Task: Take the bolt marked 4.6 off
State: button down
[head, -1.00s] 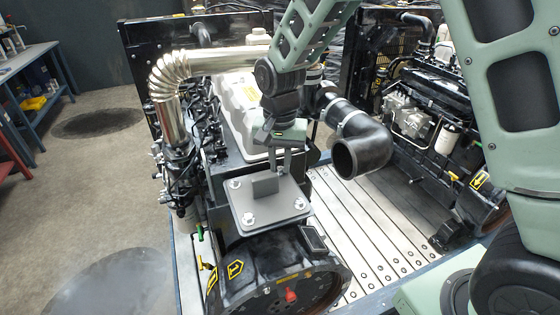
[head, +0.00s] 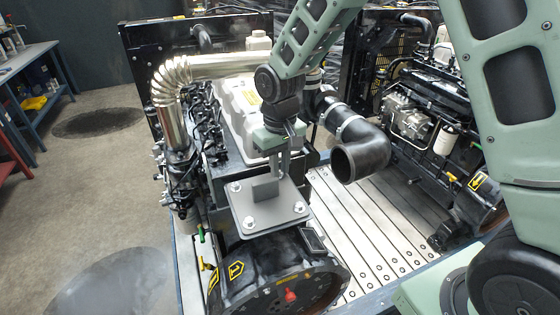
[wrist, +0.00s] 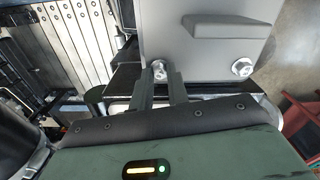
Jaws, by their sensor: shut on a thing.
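A grey square plate (head: 268,212) with a raised block (head: 265,187) lies on the near end of the left engine. Silver bolts sit at its corners: back left (head: 235,187), front left (head: 249,221) and front right (head: 299,206). My gripper (head: 278,180) points down at the back right corner. In the wrist view its fingers (wrist: 160,76) are shut on the bolt (wrist: 159,67) at that corner, which appears at the plate's edge. Another bolt (wrist: 242,68) shows to the right there. No marking on any bolt is legible.
A black elbow pipe (head: 362,155) stands close to the right of my gripper. A silver exhaust pipe (head: 170,85) curves at the left. A second engine (head: 430,110) stands at the right, beyond a slatted metal deck (head: 365,225).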

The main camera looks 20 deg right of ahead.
jog(key=shift+s+f+n, duration=0.1)
jog(key=shift+n, duration=0.5)
jog(key=c, duration=1.3)
grip_release()
jog(key=shift+c, duration=0.3)
jog(key=m, duration=0.4)
jog(key=shift+m, duration=0.4)
jog(key=m, duration=0.4)
jog(key=shift+m, duration=0.4)
